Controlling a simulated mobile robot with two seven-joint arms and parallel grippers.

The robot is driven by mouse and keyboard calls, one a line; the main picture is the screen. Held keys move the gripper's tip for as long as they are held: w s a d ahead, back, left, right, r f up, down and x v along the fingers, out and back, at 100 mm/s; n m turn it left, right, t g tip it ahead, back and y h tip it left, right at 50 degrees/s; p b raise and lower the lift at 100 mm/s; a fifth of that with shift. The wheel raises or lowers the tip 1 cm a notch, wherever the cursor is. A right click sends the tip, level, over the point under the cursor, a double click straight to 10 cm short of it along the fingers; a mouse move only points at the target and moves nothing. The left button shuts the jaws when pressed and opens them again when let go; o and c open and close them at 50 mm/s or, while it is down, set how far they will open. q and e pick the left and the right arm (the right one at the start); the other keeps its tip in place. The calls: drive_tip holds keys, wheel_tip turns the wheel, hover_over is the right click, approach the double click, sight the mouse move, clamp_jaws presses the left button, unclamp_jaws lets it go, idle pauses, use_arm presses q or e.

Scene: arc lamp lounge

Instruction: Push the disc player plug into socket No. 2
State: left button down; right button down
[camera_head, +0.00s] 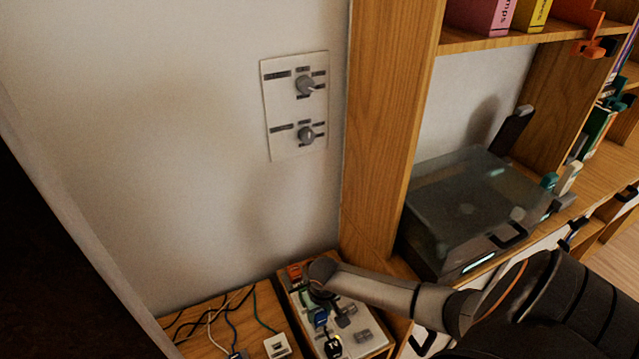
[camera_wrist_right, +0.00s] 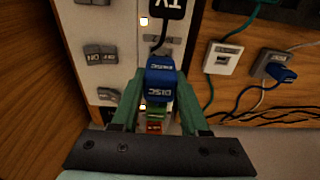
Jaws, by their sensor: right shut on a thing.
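The blue plug labelled DISC (camera_wrist_right: 160,88) sits between the two green fingers of my right gripper (camera_wrist_right: 159,76), which is shut on it. It is over the pale socket strip (camera_wrist_right: 118,18); I cannot tell whether its pins are in a socket. The socket numbers are not readable. In the head view the strip (camera_head: 371,350) stands on the low wooden surface, with the blue plug (camera_head: 319,318) on it and my right gripper (camera_head: 312,290) largely hidden by its arm. My left gripper is not in view.
A black TV plug (camera_wrist_right: 168,8) is close beside the DISC plug; green and red plugs (camera_wrist_right: 154,121) lie on the other side. Grey rocker switches (camera_wrist_right: 101,54) line the strip. A wooden shelf upright (camera_head: 376,130) rises behind.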

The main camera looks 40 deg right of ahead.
sight(319, 319)
drive_tip(key=shift+p, duration=0.7)
idle(0.8)
drive_tip(key=shift+f+b, duration=0.95)
drive_tip(key=shift+f, duration=0.65)
drive_tip(key=shift+c, duration=1.7)
unclamp_jaws()
drive_tip(key=r+p, duration=0.1)
drive_tip(key=r, duration=0.3)
drive_tip(key=s+r+p, duration=0.1)
drive_tip(key=r, duration=0.3)
drive_tip(key=r+p, duration=0.1)
drive_tip(key=r, duration=0.3)
drive_tip(key=shift+s+a+r, duration=0.2)
drive_tip(key=shift+r, duration=0.05)
